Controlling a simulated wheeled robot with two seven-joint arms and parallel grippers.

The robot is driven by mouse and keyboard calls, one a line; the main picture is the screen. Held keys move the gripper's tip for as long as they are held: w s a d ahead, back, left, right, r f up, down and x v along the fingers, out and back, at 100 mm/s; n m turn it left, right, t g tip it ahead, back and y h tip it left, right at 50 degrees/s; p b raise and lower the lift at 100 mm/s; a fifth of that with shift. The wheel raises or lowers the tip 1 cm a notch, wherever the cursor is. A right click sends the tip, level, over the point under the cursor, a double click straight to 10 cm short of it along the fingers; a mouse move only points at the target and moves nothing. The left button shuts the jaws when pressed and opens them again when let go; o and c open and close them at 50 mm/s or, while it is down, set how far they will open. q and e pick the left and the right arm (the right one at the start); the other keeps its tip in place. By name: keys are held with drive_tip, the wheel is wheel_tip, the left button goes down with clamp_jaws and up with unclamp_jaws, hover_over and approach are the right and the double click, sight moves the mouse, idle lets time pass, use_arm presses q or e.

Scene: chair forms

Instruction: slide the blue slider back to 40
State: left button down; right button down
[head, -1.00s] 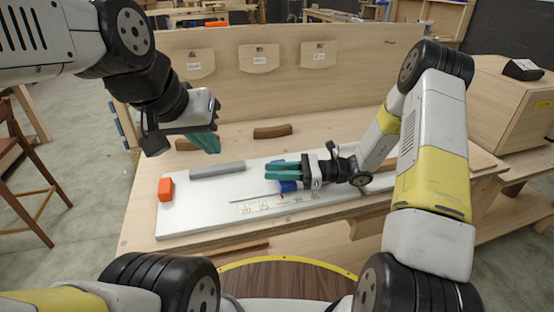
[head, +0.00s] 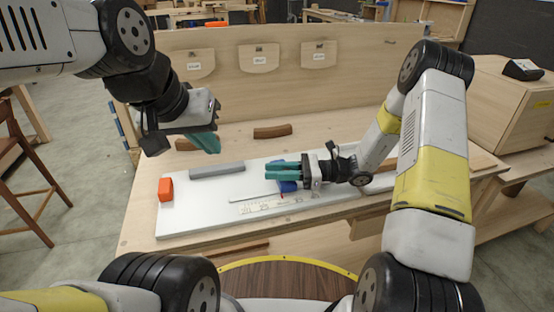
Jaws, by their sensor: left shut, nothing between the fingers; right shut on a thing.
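The blue slider (head: 288,187) sits on the white board (head: 190,217), above the printed scale (head: 262,206) with a slot line and a small red mark. My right gripper (head: 280,170) is low over the board with its green fingers pointing left, shut on the blue slider, whose upper part the fingers hide. The scale's numbers are too small to read clearly, so I cannot tell the slider's exact value. My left gripper (head: 208,143) is shut and empty, raised above the left back part of the board.
An orange block (head: 166,189) stands at the board's left end. A grey bar (head: 216,169) lies along its back. A curved brown wooden piece (head: 272,131) lies on the bench behind. The board's front left area is clear.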

drive_tip(key=w+d, duration=0.1)
drive_tip(key=d, duration=0.2)
drive_tip(key=w+d, duration=0.1)
drive_tip(key=d, duration=0.2)
drive_tip(key=w+d, duration=0.1)
drive_tip(key=d, duration=0.2)
drive_tip(key=shift+d, duration=0.1)
drive_tip(key=c, duration=1.2)
unclamp_jaws()
drive_tip(key=shift+d, duration=0.1)
drive_tip(key=d, duration=0.7)
drive_tip(key=shift+w+d, duration=0.2)
drive_tip(key=shift+d, duration=0.2)
drive_tip(key=shift+r, duration=0.1)
